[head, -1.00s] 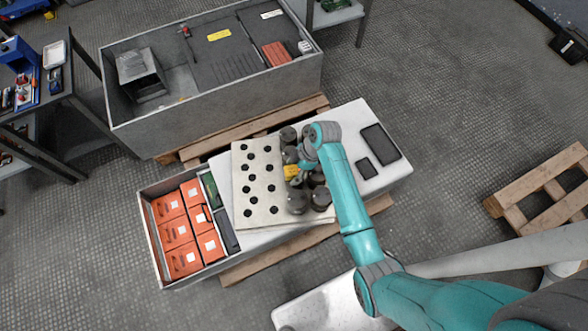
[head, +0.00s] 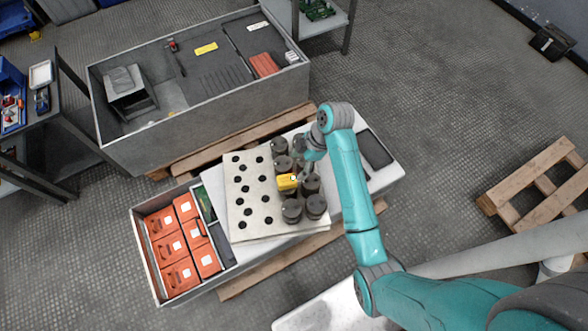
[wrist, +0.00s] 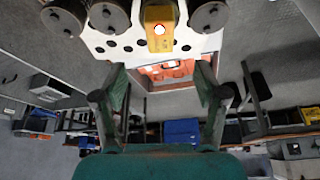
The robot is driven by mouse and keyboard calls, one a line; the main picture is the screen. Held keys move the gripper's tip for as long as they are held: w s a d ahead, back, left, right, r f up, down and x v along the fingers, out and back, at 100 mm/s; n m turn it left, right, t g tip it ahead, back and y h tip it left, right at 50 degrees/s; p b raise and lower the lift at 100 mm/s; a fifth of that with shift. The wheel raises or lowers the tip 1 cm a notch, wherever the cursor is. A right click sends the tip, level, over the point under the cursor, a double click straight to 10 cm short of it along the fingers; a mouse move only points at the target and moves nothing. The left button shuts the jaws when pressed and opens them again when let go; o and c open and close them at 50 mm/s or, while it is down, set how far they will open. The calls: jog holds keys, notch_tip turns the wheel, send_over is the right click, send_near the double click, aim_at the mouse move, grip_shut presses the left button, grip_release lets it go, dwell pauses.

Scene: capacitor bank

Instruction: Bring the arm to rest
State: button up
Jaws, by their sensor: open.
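My arm reaches over the white bench (head: 352,200) in the head view, bent at the elbow. My gripper (wrist: 160,82) shows in the wrist view with its two fingers spread and nothing between them. In the head view the gripper is mostly hidden by my arm, beside the dark capacitors (head: 291,210). A yellow block (head: 287,182) sits among the capacitors; it also shows in the wrist view (wrist: 159,30), beyond the fingertips and apart from them.
A perforated plate (head: 250,205) lies left of the capacitors. A grey crate (head: 150,262) holds several orange boxes (head: 180,276). A large grey bin (head: 200,118) stands behind. A wooden pallet (head: 530,185) lies at right, with open floor around it.

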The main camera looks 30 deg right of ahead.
jog(key=shift+d+r, duration=0.2)
jog(key=shift+r, duration=0.3)
jog(key=s+a+f+m+t+h, duration=0.1)
jog(key=s+a+f+m+t, duration=0.2)
jog(key=s, duration=0.4)
jog(key=s+a+f+m+t+h, duration=0.1)
jog(key=s+f+m+t+h, duration=0.1)
jog(key=s+f+m, duration=0.3)
jog(key=s+r+m+t+h, duration=0.1)
jog(key=s+r+m+t, duration=0.1)
jog(key=s+r, duration=0.4)
jog(key=s+r+m+t+h, duration=0.1)
jog(key=s+r+m+t, duration=0.15)
jog(key=s, duration=0.55)
jog(key=s+r+m+t, duration=0.1)
jog(key=s+r, duration=0.3)
jog(key=r, duration=0.4)
jog(key=s+r+m+t, duration=0.1)
jog(key=s+r+t, duration=0.2)
jog(key=r, duration=0.5)
jog(key=shift+s+a+y, duration=0.2)
jog(key=shift+s+y, duration=0.1)
jog(key=shift+s, duration=0.3)
dwell(2.7)
